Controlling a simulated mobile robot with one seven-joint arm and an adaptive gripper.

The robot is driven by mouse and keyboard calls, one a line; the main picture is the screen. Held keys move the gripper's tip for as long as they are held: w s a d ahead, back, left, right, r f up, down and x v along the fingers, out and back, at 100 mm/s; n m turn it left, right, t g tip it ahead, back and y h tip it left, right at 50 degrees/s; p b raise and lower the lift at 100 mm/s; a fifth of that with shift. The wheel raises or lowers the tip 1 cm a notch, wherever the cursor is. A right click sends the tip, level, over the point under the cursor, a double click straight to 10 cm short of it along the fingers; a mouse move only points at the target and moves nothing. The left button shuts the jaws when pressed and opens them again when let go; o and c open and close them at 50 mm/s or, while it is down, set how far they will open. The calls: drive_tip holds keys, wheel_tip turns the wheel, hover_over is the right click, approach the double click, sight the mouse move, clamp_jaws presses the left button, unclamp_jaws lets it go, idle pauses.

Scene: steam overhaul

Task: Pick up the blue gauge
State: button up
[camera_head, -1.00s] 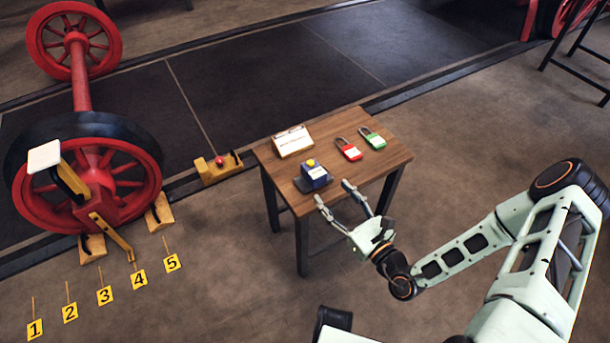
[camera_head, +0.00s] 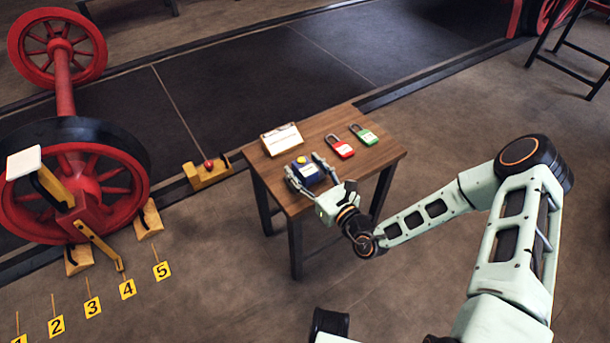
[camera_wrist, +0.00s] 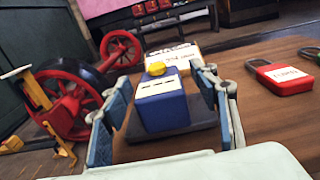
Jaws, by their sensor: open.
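The blue gauge (camera_head: 306,173) is a small blue box with a yellow knob and a white label, standing on a dark base on the small wooden table (camera_head: 366,167). It also shows in the middle of the wrist view (camera_wrist: 162,106). My gripper (camera_head: 309,175) is open, with one finger on each side of the gauge. In the wrist view the fingers (camera_wrist: 165,112) flank the blue box, with a visible gap at both sides. The lower front of the gauge's base is partly hidden by my gripper in the head view.
A red padlock (camera_head: 340,147) and a green padlock (camera_head: 363,134) lie right of the gauge. A red wheelset (camera_head: 75,195) stands left on the floor, near a yellow block with a red knob (camera_head: 207,173) and numbered yellow markers (camera_head: 128,289).

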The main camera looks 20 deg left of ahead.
drive_tip(key=shift+c, duration=0.3)
clamp_jaws()
drive_tip(key=shift+r, duration=0.1)
